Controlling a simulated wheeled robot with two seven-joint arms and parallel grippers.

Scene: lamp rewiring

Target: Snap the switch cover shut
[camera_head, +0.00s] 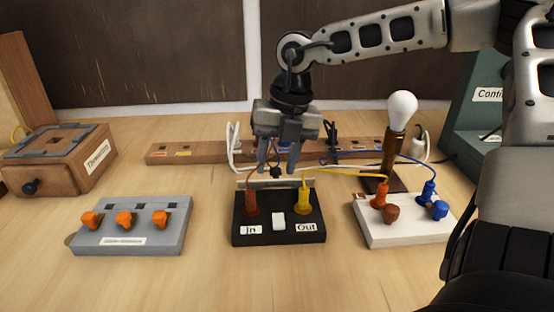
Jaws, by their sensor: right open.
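The black switch box (264,228) sits in the middle of the table, with "In" and "Out" labels and a white rocker switch (278,221) at its front. A red plug stands at its left with a red-brown wire, and a yellow plug (303,203) at its right with a yellow wire. A thin pale strip (246,184) along its back edge looks like the raised cover, partly hidden by my gripper. My right gripper (278,167) points down over the back of the box, open, its fingertips close to that strip. I cannot tell whether they touch it. My left gripper is not in view.
A grey block (132,241) with orange knobs lies left. A wooden power strip (188,153) runs behind. A wooden box (58,165) and green box (478,125) flank the table. The front is clear.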

